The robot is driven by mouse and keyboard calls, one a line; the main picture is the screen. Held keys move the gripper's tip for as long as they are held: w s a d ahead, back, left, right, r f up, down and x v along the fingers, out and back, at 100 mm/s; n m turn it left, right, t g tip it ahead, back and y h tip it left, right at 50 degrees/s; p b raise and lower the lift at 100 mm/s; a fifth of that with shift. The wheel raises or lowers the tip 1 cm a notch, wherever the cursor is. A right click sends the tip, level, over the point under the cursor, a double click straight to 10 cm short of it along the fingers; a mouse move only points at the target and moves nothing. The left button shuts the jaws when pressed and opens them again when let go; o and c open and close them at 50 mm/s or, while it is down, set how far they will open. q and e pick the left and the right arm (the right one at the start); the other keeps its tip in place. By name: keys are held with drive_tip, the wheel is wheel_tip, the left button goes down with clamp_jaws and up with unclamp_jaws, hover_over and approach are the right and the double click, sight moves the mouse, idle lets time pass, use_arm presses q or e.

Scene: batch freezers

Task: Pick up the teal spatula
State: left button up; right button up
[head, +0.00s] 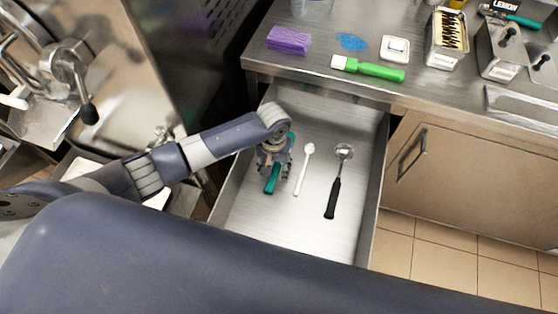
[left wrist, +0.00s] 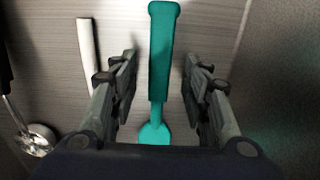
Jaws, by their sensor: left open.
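The teal spatula (head: 272,180) lies in the open metal drawer, its handle toward the front and its upper part mostly hidden by my left arm in the head view. In the left wrist view the spatula (left wrist: 161,55) runs between the two fingers, handle at the top and part of the head at the bottom. My left gripper (head: 273,172) is over the spatula inside the drawer, pointing down. Its fingers (left wrist: 162,75) are open, one on each side of the handle, with gaps on both sides. My right gripper is not in view.
A white spoon (head: 303,168) and a black-handled scoop (head: 334,195) lie in the drawer (head: 320,240) to the right of the spatula. The drawer's left wall (head: 232,195) is close to my gripper. On the counter are a purple sponge (head: 288,40) and a green-handled brush (head: 375,70).

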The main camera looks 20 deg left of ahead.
use_arm(q)
drive_tip(key=shift+f, duration=0.4)
drive_tip(key=shift+c, duration=0.5)
clamp_jaws()
